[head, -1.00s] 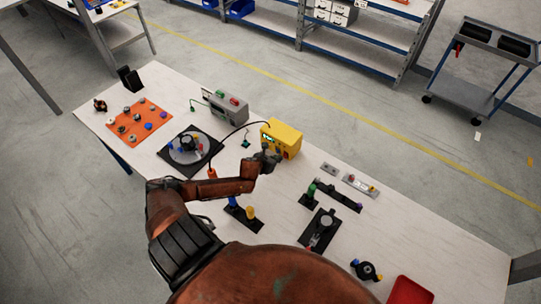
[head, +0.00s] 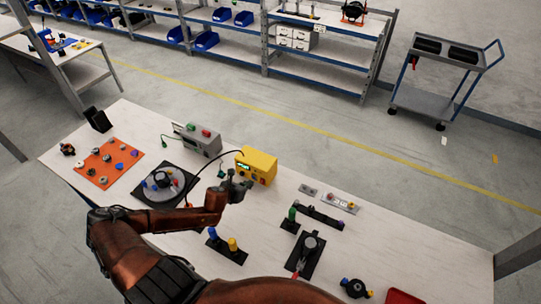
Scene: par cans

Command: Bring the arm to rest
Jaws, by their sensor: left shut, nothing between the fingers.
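My left arm (head: 176,219) comes in from the lower left of the head view, reddish brown, and bends over the front part of the white workbench. Its gripper (head: 240,186) is shut and empty. It appears just in front of the yellow box (head: 257,166), above the bench; I cannot tell the exact gap. My right gripper is not in view.
The bench (head: 405,244) holds a round fixture on a black plate (head: 163,183), an orange mat (head: 107,163) with small parts, a grey box (head: 197,139), blue and yellow posts (head: 233,244), a black fixture (head: 310,244) and a red tray (head: 404,297). A cart (head: 443,78) stands beyond.

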